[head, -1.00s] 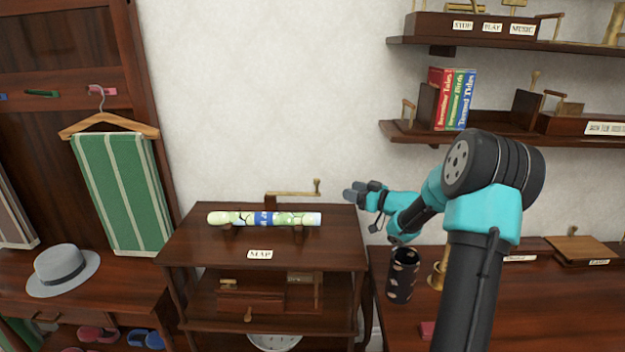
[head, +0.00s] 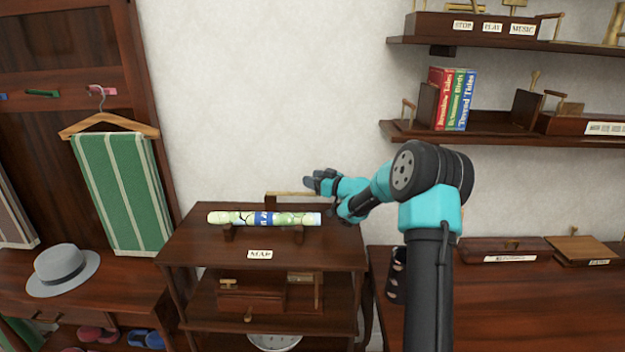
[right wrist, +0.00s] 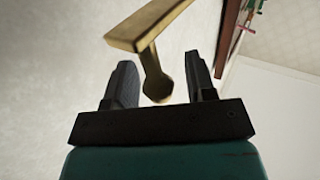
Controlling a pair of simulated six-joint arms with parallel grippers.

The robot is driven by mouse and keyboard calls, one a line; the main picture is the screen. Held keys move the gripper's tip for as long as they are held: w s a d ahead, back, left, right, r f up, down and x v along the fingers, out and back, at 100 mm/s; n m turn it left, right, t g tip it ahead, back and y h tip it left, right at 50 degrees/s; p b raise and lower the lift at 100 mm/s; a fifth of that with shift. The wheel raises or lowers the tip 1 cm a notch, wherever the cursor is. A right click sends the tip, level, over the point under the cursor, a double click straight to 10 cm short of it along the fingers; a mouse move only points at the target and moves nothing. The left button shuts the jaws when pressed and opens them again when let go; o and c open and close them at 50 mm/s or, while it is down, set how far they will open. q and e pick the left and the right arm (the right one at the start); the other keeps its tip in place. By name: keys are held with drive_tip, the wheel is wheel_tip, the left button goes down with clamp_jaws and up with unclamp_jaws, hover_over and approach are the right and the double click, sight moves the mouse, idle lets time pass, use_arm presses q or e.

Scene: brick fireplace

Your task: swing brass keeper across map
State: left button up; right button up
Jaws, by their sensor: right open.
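A rolled map (head: 262,218) lies across two small wooden supports on the top of the stand, above a MAP label (head: 260,254). The brass keeper (head: 290,194) is a thin bar behind the map, running right from a dark post (head: 270,201). My right gripper (head: 312,181) is at the keeper's right end and hides its knob in the head view. In the right wrist view the keeper's knob (right wrist: 157,84) stands between the two open fingers (right wrist: 160,80), with no clear contact. My left gripper is not in view.
Below the map are lower shelves with wooden boxes (head: 250,297). A grey hat (head: 63,270) sits at left. A dark patterned cup (head: 396,275) is partly hidden by my right arm. Wall shelves (head: 480,138) with books are at upper right.

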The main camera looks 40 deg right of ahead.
drive_tip(key=shift+w+a, duration=0.1)
drive_tip(key=shift+w, duration=0.15)
drive_tip(key=shift+c, duration=0.4)
clamp_jaws()
